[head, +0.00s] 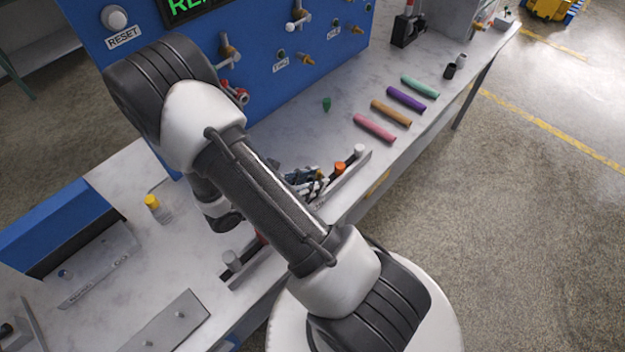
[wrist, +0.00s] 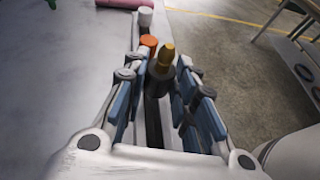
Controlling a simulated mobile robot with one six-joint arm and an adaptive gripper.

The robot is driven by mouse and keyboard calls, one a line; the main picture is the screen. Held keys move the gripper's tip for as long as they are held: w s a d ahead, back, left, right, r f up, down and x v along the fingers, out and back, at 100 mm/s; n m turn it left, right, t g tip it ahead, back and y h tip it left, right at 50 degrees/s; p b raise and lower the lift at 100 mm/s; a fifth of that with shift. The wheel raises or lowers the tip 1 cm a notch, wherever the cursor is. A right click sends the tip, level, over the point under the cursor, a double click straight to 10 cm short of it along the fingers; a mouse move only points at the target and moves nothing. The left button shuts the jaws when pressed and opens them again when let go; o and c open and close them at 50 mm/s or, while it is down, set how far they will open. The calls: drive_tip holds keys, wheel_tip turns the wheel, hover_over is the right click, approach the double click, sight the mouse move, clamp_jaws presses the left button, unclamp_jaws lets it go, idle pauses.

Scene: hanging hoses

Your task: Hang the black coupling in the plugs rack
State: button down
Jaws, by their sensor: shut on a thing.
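In the wrist view, a black coupling (wrist: 161,78) with a brass tip stands roughly upright between the blue-padded fingers of my gripper (wrist: 160,82). The gripper is shut on it. The plugs rack (wrist: 152,122) runs below and beyond the fingers, with an orange plug (wrist: 149,41) just past the coupling and a white plug (wrist: 146,16) farther along. In the head view, my arm covers the rack's middle and part of my gripper (head: 308,182). The rack (head: 350,172) shows at its far end. I cannot tell whether the coupling touches the rack.
A blue panel (head: 268,68) with fittings stands behind the bench. Pink (head: 375,128), orange (head: 391,112), purple (head: 406,98) and green (head: 420,87) pieces lie to the right. A yellow-capped item (head: 152,202) is at left. A metal plate (head: 170,325) lies near the front.

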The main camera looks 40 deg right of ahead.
drive_tip(key=shift+f, duration=0.3)
drive_tip(key=shift+r, duration=0.25)
drive_tip(key=shift+r, duration=0.2)
drive_tip(key=shift+w+a, duration=0.1)
idle(0.4)
drive_tip(key=shift+f, duration=0.35)
idle(1.1)
drive_tip(key=shift+r, duration=0.15)
drive_tip(key=shift+r, duration=0.25)
